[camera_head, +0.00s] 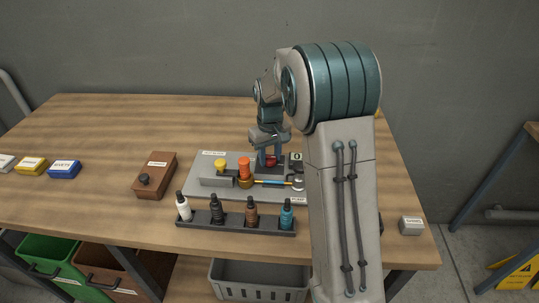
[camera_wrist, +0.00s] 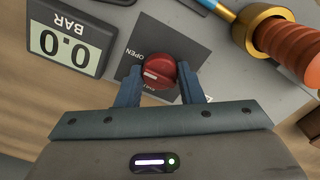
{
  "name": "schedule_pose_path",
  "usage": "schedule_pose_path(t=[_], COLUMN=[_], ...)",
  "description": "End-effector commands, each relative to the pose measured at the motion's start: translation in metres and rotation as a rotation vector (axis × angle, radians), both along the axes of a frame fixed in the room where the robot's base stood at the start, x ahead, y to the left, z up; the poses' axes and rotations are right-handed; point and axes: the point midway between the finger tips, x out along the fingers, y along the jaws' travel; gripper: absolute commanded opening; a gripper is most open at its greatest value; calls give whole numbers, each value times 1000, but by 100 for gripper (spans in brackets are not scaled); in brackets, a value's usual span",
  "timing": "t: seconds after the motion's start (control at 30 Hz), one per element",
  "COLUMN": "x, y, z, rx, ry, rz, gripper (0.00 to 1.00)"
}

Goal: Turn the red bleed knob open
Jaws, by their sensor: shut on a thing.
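The red bleed knob (camera_wrist: 158,71) is round with a white pointer mark. It sits on a dark square label plate (camera_wrist: 189,45) that reads OPEN on one side; the other wording is mostly hidden. My gripper (camera_wrist: 159,77) has one finger on each side of the knob and is shut on it. In the head view my gripper (camera_head: 266,163) reaches down to the grey panel (camera_head: 208,160), and a bit of red shows by its fingers. The gauge (camera_wrist: 68,43) beside the knob reads 0.0 BAR.
A rack (camera_head: 237,227) of several bottles stands in front. A brown box (camera_head: 155,176) is to the left. My arm hides the panel's right side.

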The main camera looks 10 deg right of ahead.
Motion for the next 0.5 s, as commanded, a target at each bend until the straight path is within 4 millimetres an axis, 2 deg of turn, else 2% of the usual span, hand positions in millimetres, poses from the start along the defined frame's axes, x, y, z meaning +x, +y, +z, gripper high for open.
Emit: schedule_pose_path(t=[0.27, 0.3, 0.37, 0.5], x=[1, 1, 1, 0], y=[0, 0, 0, 0], z=[1, 1, 1, 0], rx=[1, 1, 1, 0], ry=[-3, -3, -2, -1], rz=[-3, -3, -2, -2], gripper=[11, 37, 53, 56])
